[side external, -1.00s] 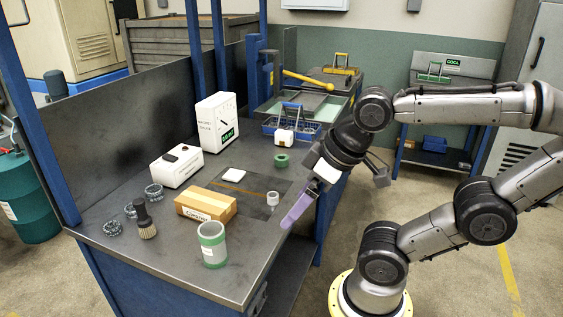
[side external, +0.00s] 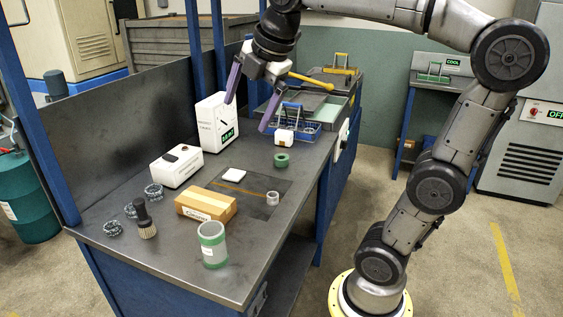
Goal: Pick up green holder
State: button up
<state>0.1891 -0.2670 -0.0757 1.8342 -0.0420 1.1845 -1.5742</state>
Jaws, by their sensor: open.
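A small green round piece (side external: 281,160) sits on the workbench (side external: 190,265), just in front of a white box with a yellow mark. A clear cup with green bands (side external: 212,245) stands upright at the bench's front edge. I cannot tell for sure which of the two is the green holder; the small round piece looks most like it. My gripper (side external: 247,117) is open and empty, with its purple fingers spread wide and pointing down. It is above the back of the bench, up and to the left of the green piece, touching neither object.
A white meter box (side external: 213,123) stands near the left finger. A blue wire basket (side external: 304,130) and the white box (side external: 285,136) are near the green piece.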

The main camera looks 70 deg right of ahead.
jog(key=w+d+n+g, duration=0.1)
jog(key=w+d+n, duration=0.2)
jog(key=w+d, duration=0.55)
jog(key=m+g, duration=0.1)
jog(key=g, duration=0.3)
send_over(281, 157)
jog(key=f, duration=2.7)
jog(key=shift+s+a+f, duration=0.2)
jog(key=shift+s, duration=0.05)
jog(key=shift+w+d+f, duration=0.1)
jog(key=shift+f, duration=1.4)
jog(key=shift+w+d+f, duration=0.1)
jog(key=shift+f, duration=1.4)
jog(key=c, duration=1.4)
jog(key=shift+r, duration=0.15)
jog(key=shift+c, duration=0.2)
